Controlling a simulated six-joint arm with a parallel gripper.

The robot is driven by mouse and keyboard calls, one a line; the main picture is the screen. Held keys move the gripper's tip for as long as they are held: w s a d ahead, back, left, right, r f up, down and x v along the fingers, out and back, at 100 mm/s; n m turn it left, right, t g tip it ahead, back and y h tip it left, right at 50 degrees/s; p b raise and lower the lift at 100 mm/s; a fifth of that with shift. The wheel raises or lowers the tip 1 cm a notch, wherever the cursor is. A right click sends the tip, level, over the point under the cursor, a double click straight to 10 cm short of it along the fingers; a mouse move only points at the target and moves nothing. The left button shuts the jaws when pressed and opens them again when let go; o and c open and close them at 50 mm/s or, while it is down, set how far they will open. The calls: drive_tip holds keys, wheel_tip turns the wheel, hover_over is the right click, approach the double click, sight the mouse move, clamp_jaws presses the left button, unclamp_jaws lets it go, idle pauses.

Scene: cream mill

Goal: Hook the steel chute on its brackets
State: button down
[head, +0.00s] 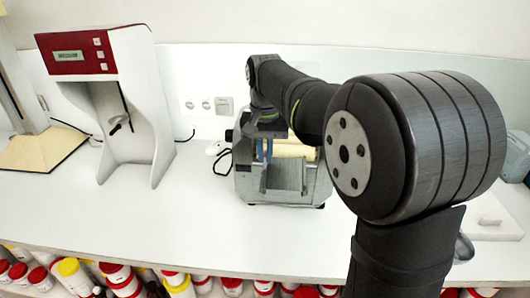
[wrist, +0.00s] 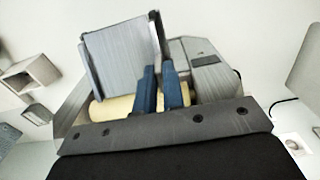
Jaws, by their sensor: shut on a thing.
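The steel chute (head: 287,178) is a grey metal tray with raised sides at the front of the mill (head: 312,190). In the wrist view the chute (wrist: 120,55) fills the upper middle, tilted in the picture. My gripper (head: 265,150) has blue fingers, shut on one side wall of the chute. In the wrist view my gripper (wrist: 159,69) meets the chute's lower right edge. The mill's cream roller (wrist: 112,107) shows just below the chute. The brackets are hidden or too small to make out, so I cannot tell whether the chute rests on them.
A red-and-white machine (head: 110,90) stands on the white bench to the left, with a beige board (head: 40,150) beyond it. A dark cable lies left of the mill. Bare bench (head: 200,225) lies in front. Several jars (head: 120,277) stand below the bench edge.

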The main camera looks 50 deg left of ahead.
drive_tip(key=shift+f, duration=0.7)
idle(1.3)
drive_tip(key=c, duration=1.5)
unclamp_jaws()
drive_tip(key=shift+o, duration=0.2)
wheel_tip(320, 180, up, 18)
drive_tip(key=shift+f, duration=0.25)
wheel_tip(320, 180, down, 18)
drive_tip(key=shift+r, duration=0.25)
